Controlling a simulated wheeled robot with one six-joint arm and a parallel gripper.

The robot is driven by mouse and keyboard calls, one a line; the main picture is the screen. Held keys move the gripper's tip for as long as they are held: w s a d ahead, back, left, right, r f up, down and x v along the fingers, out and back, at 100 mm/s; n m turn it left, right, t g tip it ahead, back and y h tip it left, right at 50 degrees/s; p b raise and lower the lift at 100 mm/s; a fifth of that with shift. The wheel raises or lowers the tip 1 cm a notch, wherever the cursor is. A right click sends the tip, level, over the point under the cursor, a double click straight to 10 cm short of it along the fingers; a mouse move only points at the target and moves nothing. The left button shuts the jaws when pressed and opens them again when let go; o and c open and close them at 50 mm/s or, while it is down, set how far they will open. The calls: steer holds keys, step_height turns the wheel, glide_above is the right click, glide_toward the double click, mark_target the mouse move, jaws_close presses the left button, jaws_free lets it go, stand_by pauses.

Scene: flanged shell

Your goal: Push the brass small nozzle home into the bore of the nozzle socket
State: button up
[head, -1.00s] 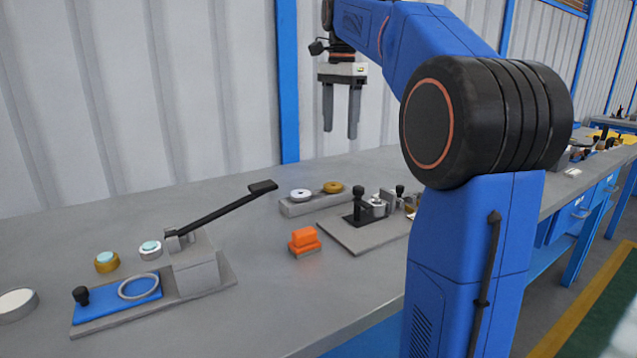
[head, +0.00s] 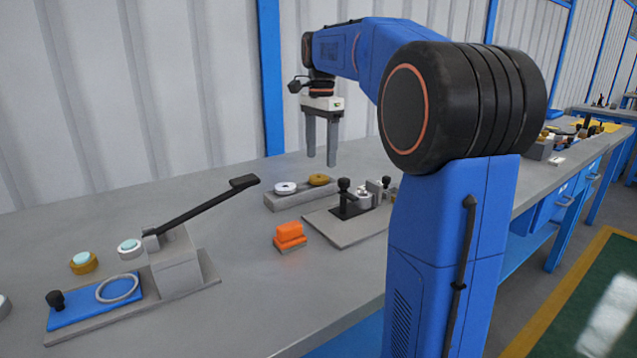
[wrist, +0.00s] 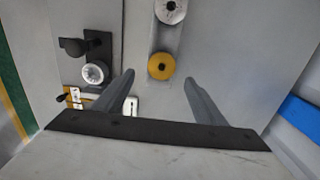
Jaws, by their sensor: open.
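The brass small nozzle (head: 319,180) is a round brass-coloured piece on the right end of a grey block, with a white round piece (head: 285,188) on its left end. In the wrist view the brass nozzle (wrist: 161,65) shows just beyond and between the fingertips. My gripper (head: 321,160) is open and empty, fingers pointing down above the nozzle and apart from it. A fixture on a grey plate (head: 340,232) holds a pale metal round part (wrist: 95,73) beside a black-knobbed clamp; this may be the nozzle socket. Its bore cannot be made out.
An orange block (head: 290,233) sits in front of the grey block. At the left stands a lever press (head: 175,262) with a long black handle and a blue plate (head: 95,302). Two round capped pieces lie behind it. A corrugated wall rises behind the bench.

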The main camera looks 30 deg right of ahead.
mark_target(320, 177)
steer(key=shift+w+a+f, duration=0.1)
steer(key=shift+a+f, duration=0.05)
steer(key=shift+f, duration=2.8)
steer(key=c, duration=1.3)
